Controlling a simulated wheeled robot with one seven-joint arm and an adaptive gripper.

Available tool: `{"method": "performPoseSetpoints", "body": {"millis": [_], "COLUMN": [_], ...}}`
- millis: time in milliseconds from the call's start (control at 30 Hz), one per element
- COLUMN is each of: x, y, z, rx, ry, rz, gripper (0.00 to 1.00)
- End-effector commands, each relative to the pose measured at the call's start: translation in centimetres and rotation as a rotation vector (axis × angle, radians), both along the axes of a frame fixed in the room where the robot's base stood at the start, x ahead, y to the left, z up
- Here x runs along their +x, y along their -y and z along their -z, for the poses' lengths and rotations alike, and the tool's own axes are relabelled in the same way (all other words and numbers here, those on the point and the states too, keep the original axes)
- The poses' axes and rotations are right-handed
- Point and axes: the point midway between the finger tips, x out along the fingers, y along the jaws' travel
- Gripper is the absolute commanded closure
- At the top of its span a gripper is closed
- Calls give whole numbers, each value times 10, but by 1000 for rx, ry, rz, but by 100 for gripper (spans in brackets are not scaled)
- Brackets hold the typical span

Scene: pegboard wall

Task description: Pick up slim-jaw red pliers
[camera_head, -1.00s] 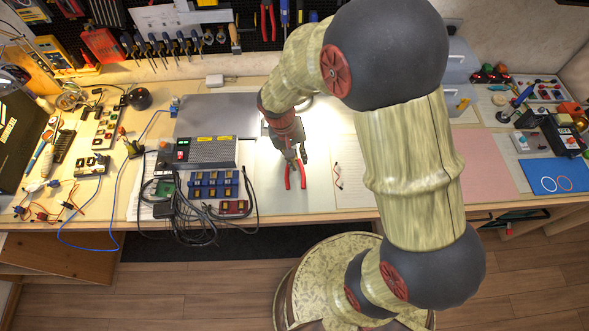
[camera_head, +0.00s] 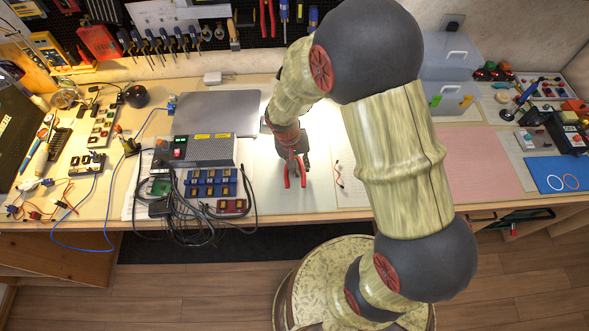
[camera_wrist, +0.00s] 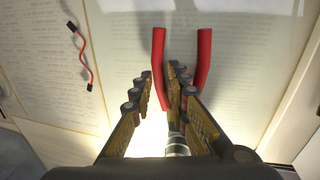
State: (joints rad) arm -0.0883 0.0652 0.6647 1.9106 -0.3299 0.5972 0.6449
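The red pliers (camera_head: 287,180) lie on the pale sheet at the middle of the workbench, handles towards the front edge. In the wrist view their two red handles (camera_wrist: 204,60) point up the picture, and a bit of metal shows low between my fingers. My gripper (camera_wrist: 160,78) is over the pliers, its fingertips close together on either side of the left handle. I cannot tell whether they press on it. In the head view my gripper (camera_head: 295,162) is partly hidden behind my arm, and the pliers' jaws are hidden under it.
A short red wire (camera_head: 338,175) lies just right of the pliers. A grey power box (camera_head: 208,151) and blue component blocks (camera_head: 210,183) with black cables stand to the left. A pink mat (camera_head: 475,162) lies right of my arm. Tools hang on the pegboard behind.

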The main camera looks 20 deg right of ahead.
Motion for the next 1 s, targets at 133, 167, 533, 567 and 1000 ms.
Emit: {"method": "performPoseSetpoints", "body": {"millis": [133,167,533,567,1000], "x": [0,0,0,0,1], "y": [0,0,0,0,0], "z": [-1,-1,-1,-1,-2], "rx": [0,0,0,0,0], "ry": [1,1,1,1,1], "rz": [0,0,0,0,0], "gripper": [84,86,100,100,100]}}
